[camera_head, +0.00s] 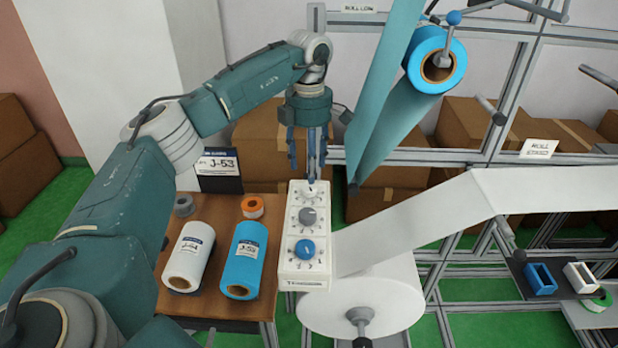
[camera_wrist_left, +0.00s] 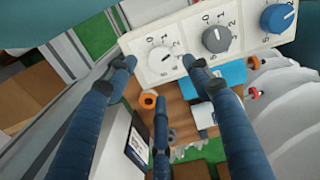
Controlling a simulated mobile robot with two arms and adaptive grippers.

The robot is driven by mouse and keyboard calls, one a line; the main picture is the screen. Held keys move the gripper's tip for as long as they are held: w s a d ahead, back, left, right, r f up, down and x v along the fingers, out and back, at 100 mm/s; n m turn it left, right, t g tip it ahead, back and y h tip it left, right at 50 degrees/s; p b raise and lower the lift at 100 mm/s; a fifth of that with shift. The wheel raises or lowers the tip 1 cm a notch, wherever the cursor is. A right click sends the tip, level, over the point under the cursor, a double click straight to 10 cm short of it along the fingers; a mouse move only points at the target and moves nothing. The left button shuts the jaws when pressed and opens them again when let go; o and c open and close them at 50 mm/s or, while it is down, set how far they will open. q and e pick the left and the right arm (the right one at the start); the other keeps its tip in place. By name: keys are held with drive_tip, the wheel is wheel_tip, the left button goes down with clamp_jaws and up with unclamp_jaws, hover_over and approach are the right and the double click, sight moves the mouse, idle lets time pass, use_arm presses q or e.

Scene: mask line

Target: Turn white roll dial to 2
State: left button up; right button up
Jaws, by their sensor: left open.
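A white control box (camera_head: 287,262) stands upright on the wooden table, with a white dial (camera_head: 310,192) at the top, a grey dial (camera_head: 307,216) in the middle and a blue dial (camera_head: 305,249) at the bottom. My left gripper (camera_head: 308,176) points down at the white dial, fingers apart and empty. In the left wrist view the white dial (camera_wrist_left: 161,59) lies between the two front fingertips of the left gripper (camera_wrist_left: 158,63), with a gap on each side. Printed numbers ring it; its exact setting is hard to read. My right gripper is not in view.
A white roll (camera_head: 187,257) and a blue roll (camera_head: 243,262) lie on the table (camera_head: 225,312) left of the box. A large white roll (camera_head: 362,300) with its web is close on the right. A teal web (camera_head: 385,125) hangs behind.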

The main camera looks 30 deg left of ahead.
sight(309, 186)
use_arm(q)
wheel_tip(309, 186, up, 6)
drive_tip(key=shift+r, duration=0.15)
drive_tip(key=shift+r, duration=0.1)
idle(0.5)
